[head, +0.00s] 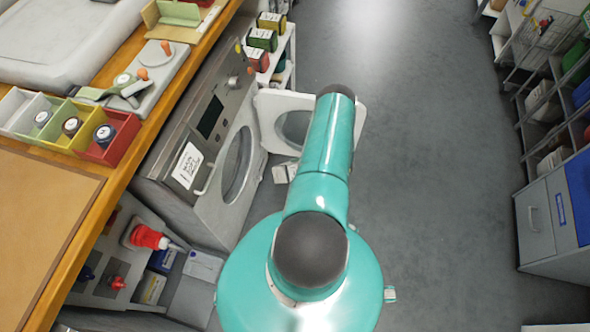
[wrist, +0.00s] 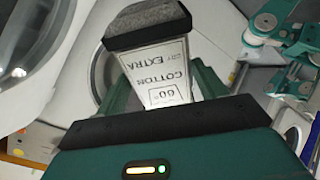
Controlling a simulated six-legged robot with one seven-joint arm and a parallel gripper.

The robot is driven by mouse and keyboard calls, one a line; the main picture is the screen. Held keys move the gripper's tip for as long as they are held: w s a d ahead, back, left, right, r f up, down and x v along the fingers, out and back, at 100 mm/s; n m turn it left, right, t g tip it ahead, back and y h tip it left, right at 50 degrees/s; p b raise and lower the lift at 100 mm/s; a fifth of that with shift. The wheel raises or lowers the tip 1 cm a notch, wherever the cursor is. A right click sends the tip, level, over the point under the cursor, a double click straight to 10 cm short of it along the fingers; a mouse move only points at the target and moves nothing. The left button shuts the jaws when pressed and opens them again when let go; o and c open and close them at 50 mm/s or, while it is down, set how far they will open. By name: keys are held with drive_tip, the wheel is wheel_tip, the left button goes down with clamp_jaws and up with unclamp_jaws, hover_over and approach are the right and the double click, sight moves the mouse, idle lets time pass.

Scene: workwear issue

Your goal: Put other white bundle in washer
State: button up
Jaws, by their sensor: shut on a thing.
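My gripper (wrist: 158,72) is shut on a pale, white-labelled bundle (wrist: 160,84) in the wrist view. Its label reads "60°", "COTTON" and "EXTRA", upside down. The green fingers show partly at its sides, and a dark grey end covers its far part. The washer (head: 207,140) stands left of centre in the head view, with its round opening (head: 237,165) and its door (head: 268,119) swung open. In the wrist view, a round pale rim (wrist: 91,70) lies behind the bundle. My arm hides the gripper and bundle in the head view.
A wooden counter (head: 70,260) with a divided tray (head: 70,138) runs along the left. A red-topped bottle (head: 148,237) stands below it. Shelves (head: 540,105) and a grey cabinet (head: 537,222) line the right. The grey floor (head: 430,150) between is clear.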

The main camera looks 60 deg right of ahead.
drive_tip(key=w+a, duration=0.4)
drive_tip(key=w, duration=0.7)
drive_tip(key=w+a, duration=0.4)
drive_tip(key=w, duration=0.7)
drive_tip(key=w+a, duration=0.4)
drive_tip(key=w, duration=0.7)
drive_tip(key=shift+w, duration=0.4)
drive_tip(key=o, duration=1.2)
drive_tip(key=shift+o, duration=0.2)
drive_tip(key=v, duration=0.7)
drive_tip(key=shift+s+r, duration=0.2)
